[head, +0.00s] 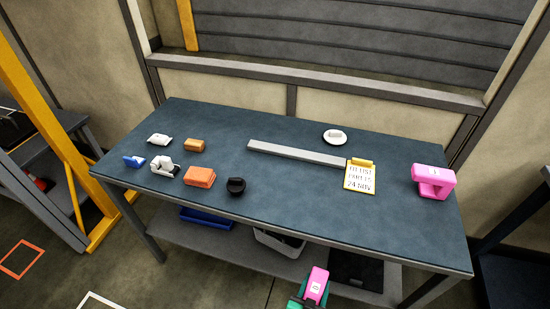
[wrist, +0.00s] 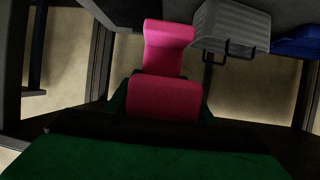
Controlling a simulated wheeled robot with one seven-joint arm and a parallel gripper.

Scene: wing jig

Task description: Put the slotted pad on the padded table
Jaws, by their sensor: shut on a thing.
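The padded table (head: 300,210) has a dark blue-grey top and stands ahead of me. My gripper (head: 308,301), with green fingers, is at the bottom of the head view, in front of the table's near edge. It is shut on a pink piece with a white label (head: 317,285), which looks like the slotted pad. In the wrist view the pink piece (wrist: 165,97) sits between the green fingers, and its stepped far end reaches out beyond them. Its slot cannot be made out. A similar pink piece (head: 433,181) stands on the table at the right.
On the table are a long grey bar (head: 295,153), a yellow clipboard (head: 360,177), a white dish (head: 334,136), an orange block (head: 200,176), a black round piece (head: 236,186) and several small things at left. The front middle and right front are bare. A shelf below holds bins.

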